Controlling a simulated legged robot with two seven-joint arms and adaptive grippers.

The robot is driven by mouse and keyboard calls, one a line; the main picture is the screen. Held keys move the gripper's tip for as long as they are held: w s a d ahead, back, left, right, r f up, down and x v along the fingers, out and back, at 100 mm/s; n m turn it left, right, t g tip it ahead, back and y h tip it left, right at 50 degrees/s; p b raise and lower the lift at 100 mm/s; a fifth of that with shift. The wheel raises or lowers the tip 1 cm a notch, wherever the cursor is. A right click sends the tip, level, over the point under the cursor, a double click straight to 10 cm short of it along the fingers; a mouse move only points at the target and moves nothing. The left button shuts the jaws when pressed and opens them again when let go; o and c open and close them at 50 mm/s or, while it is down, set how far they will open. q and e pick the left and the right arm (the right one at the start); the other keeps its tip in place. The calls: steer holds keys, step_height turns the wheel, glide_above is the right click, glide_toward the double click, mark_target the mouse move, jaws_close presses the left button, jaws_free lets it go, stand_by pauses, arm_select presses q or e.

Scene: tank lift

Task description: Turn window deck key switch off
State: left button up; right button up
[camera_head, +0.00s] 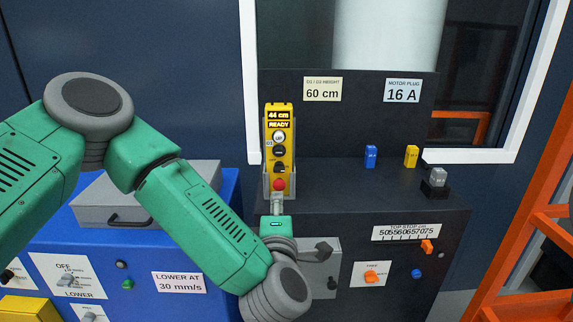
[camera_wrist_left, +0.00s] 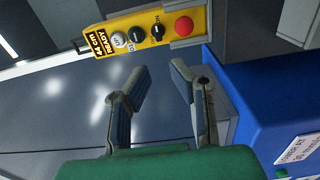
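The yellow control box (camera_head: 290,140) stands upright at the left of the dark window deck (camera_head: 340,188). Its display reads 44 cm READY. Below are a white button, a black button, a black key switch (camera_head: 279,168) and a red button (camera_head: 279,185). In the left wrist view the key switch (camera_wrist_left: 157,31) sits between the black and red buttons; its exact setting is too small to tell. My left gripper (camera_head: 277,203) is just below the box in the head view. In the left wrist view the gripper (camera_wrist_left: 160,68) is open and empty, its fingertips short of the box. My right gripper is out of view.
Blue (camera_head: 370,156) and yellow (camera_head: 411,156) blocks and a grey plug (camera_head: 437,178) are on the deck's right part. A blue cabinet (camera_head: 225,215) with a grey lidded case (camera_head: 110,205) stands left. An orange frame (camera_head: 520,240) stands right.

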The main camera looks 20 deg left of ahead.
mark_target(280, 172)
arm_select(q)
steer(key=x, duration=1.3)
steer(key=shift+b, duration=0.3)
steer(key=shift+w, duration=0.2)
steer(key=shift+d, duration=0.15)
steer(key=shift+d, duration=0.1)
jaws_close()
